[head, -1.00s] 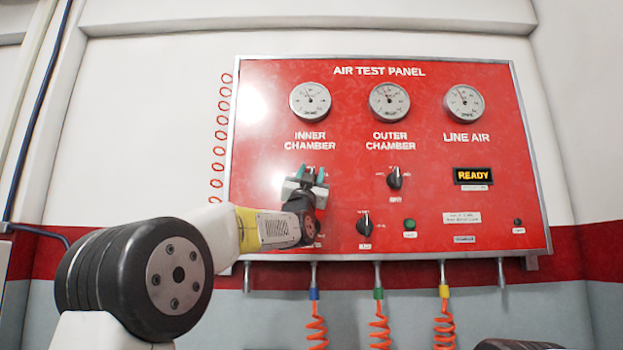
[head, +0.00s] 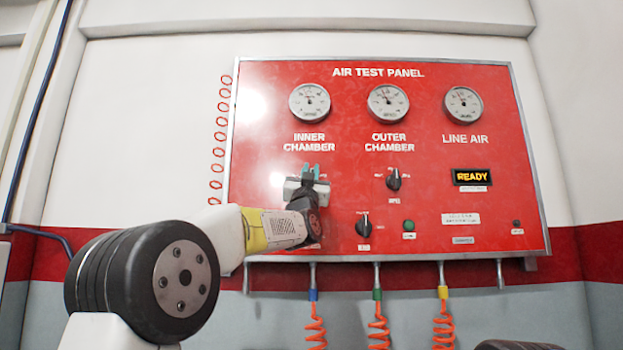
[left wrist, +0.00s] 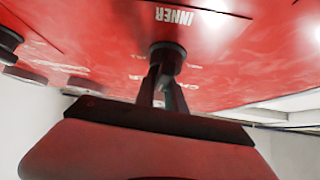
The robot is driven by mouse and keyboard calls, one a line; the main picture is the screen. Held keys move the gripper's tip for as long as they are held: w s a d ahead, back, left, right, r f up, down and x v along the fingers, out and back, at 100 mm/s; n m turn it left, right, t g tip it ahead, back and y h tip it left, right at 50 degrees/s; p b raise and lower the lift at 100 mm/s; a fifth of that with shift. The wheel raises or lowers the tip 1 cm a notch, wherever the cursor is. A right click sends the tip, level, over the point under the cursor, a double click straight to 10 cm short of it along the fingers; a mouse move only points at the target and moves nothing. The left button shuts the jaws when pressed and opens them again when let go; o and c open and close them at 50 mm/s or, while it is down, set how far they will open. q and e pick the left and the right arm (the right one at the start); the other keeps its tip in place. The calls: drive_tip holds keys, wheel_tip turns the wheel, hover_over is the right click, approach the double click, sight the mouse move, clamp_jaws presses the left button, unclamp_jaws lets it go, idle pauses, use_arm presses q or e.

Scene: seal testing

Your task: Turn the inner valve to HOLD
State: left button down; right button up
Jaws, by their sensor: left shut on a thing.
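The red air test panel (head: 262,215) is on the wall in the head view. My left gripper (head: 309,172) is at the panel below the "INNER CHAMBER" label and covers the inner valve there. In the left wrist view the inner valve (left wrist: 168,56) is a black round knob by the "INNER" lettering. My left gripper (left wrist: 164,82) is shut on it, with its fingers on either side of the knob's grip. The valve's pointer and position marks are hidden or too blurred to read. My right gripper is not in view.
The outer chamber valve (head: 393,180) is to the right, with another black knob (head: 363,225) lower down. A green button (head: 409,225) and a lit READY display (head: 471,177) are farther right. Gauges line the top. Orange coiled hoses (head: 316,325) hang below.

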use_arm(q)
drive_tip(key=shift+w+a+f+n+y, duration=0.1)
drive_tip(key=shift+w+f+n+y, duration=0.15)
drive_tip(key=shift+n+y, duration=0.6)
drive_tip(key=shift+w+f+n+y, duration=0.15)
drive_tip(key=shift+f+n+y, duration=0.15)
drive_tip(key=shift+n+y, duration=0.55)
drive_tip(key=c, duration=1.4)
unclamp_jaws()
drive_tip(key=shift+a+r, duration=0.1)
drive_tip(key=shift+r, duration=0.05)
drive_tip(key=shift+s, duration=0.1)
drive_tip(key=shift+s+f, duration=0.25)
drive_tip(key=v, duration=0.7)
drive_tip(key=shift+f, duration=0.15)
drive_tip(key=shift+h, duration=0.3)
